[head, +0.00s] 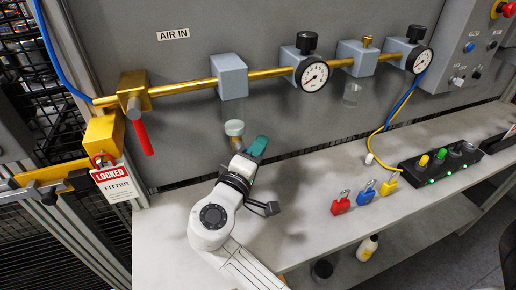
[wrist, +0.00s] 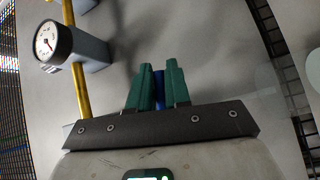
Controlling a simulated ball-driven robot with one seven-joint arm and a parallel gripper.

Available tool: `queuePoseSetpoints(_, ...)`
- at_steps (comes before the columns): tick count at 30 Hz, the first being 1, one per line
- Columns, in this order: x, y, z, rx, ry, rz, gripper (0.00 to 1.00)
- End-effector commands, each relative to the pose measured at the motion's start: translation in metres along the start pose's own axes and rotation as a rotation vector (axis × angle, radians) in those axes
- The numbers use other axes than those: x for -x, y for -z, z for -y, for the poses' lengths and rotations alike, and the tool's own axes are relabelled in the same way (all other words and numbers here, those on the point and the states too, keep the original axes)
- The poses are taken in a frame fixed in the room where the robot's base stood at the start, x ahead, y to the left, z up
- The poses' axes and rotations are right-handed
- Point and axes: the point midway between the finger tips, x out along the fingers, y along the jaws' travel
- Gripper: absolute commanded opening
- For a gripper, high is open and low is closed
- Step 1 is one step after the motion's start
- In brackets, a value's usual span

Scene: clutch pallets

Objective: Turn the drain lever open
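A clear bowl (head: 234,107) hangs below the grey filter block on the brass pipe. A pale green cap (head: 235,128) and a small brass fitting (head: 236,143) are at its lower end, just above my wrist. My gripper (head: 259,145) has green fingers and is close to the right of the fitting. In the wrist view my gripper (wrist: 159,82) shows two green fingers with a narrow gap. A blue piece (wrist: 159,88) shows in that gap; I cannot tell if it is the drain lever or if the fingers touch it. No drain lever is clearly visible in the head view.
The grey filter block (head: 229,76), a pressure gauge (head: 313,75) and the brass pipe (head: 185,87) are above. A red valve handle (head: 140,126) and a locked tag (head: 113,182) are left. Several padlocks (head: 366,191) and a button box (head: 440,161) are right on the bench.

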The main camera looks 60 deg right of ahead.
Motion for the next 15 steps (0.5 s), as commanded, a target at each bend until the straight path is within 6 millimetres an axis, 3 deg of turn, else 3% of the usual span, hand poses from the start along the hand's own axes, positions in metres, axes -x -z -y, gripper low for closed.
queuePoseSetpoints(4,0.0001,0.0001,0.0002,0.000,0.000,0.000,0.00)
queuePoseSetpoints(15,-0.0008,-0.0003,-0.0011,0.085,-0.081,-0.023,0.00)
